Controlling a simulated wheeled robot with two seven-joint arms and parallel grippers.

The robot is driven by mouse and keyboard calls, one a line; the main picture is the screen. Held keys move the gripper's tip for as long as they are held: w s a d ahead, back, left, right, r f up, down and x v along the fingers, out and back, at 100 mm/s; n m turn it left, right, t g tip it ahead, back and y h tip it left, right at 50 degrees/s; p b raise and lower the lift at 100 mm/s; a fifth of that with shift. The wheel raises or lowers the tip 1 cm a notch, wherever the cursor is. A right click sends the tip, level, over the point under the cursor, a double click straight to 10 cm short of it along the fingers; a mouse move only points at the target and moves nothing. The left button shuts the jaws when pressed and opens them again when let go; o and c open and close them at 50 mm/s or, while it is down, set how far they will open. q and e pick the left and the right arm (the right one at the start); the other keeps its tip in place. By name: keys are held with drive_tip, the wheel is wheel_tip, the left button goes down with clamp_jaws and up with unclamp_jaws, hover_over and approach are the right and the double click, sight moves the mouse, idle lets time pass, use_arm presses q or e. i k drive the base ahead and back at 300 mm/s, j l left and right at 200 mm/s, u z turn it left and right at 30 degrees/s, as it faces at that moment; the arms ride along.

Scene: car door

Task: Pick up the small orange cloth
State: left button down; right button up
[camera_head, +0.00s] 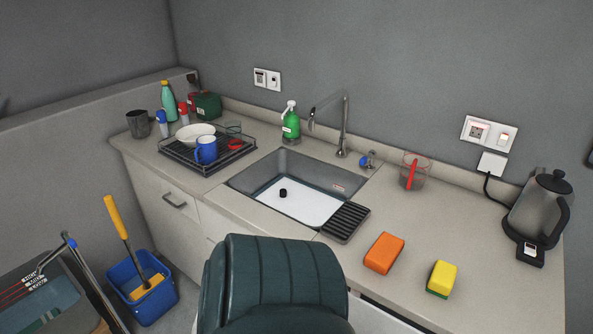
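A small orange item (384,253), thick and block-like with rounded edges, lies on the countertop (455,240). It is right of the black drying rack by the sink and left of a yellow and green sponge. It looks like a folded cloth, but I cannot tell cloth from sponge by its surface. It is fully visible and nothing touches it. Neither of my grippers shows in the head view.
The yellow and green sponge (441,279) lies close by. A dark green padded backrest (275,285) stands before the counter. The sink (300,190), red-handled jug (413,172) and kettle (540,210) are around. A blue bucket (140,290) stands at lower left.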

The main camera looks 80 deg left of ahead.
sight(383, 254)
drive_tip(key=u, duration=1.95)
drive_tip(key=i+j, duration=0.35)
drive_tip(key=j, duration=0.15)
